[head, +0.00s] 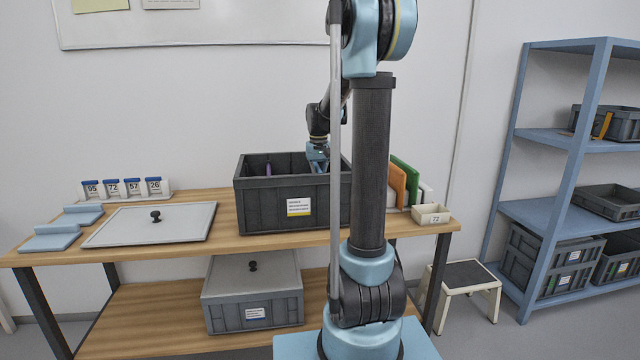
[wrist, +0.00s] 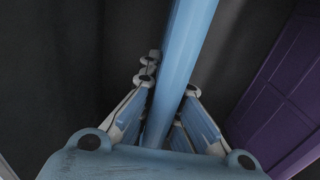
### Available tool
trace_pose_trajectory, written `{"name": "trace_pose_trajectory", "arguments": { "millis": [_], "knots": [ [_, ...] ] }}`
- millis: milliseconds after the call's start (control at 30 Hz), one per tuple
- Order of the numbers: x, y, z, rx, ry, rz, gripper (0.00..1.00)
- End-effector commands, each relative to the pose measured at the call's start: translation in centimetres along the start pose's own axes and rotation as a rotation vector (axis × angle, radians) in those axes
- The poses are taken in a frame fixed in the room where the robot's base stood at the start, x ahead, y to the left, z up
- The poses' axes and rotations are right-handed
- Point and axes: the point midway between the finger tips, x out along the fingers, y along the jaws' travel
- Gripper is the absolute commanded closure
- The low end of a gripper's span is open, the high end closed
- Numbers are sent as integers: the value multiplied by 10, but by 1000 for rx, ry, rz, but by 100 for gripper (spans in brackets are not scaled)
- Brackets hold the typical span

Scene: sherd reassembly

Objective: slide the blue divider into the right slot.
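The dark grey crate (head: 258,210) stands open on the wooden table. My gripper (head: 318,165) reaches down into its right part, and the crate's front wall hides the fingertips in the head view. In the wrist view the blue divider (wrist: 183,50) shows as a long, edge-on bar running between the fingers of my gripper (wrist: 170,85). Both fingers lie against its sides, shut on it. Its lower end and the slots are hidden. A purple divider (wrist: 285,90) stands to the right in the wrist view, and it shows inside the crate in the head view (head: 268,169).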

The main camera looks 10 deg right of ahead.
Motion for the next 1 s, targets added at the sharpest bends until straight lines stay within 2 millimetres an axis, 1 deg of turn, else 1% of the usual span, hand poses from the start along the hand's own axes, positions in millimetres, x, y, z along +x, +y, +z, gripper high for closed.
{"name": "trace_pose_trajectory", "arguments": {
  "millis": [167, 467, 500, 567, 600, 867, 1000],
  "knots": [
    [4, 0, 0, 0, 0, 0, 100],
    [5, 0, 0, 0, 0, 0, 100],
    [5, 0, 0, 0, 0, 0, 87],
    [5, 0, 0, 0, 0, 0, 74],
    [5, 0, 0, 0, 0, 0, 72],
    [5, 0, 0, 0, 0, 0, 72],
    [1, 0, 0, 0, 0, 0, 72]
  ]
}}
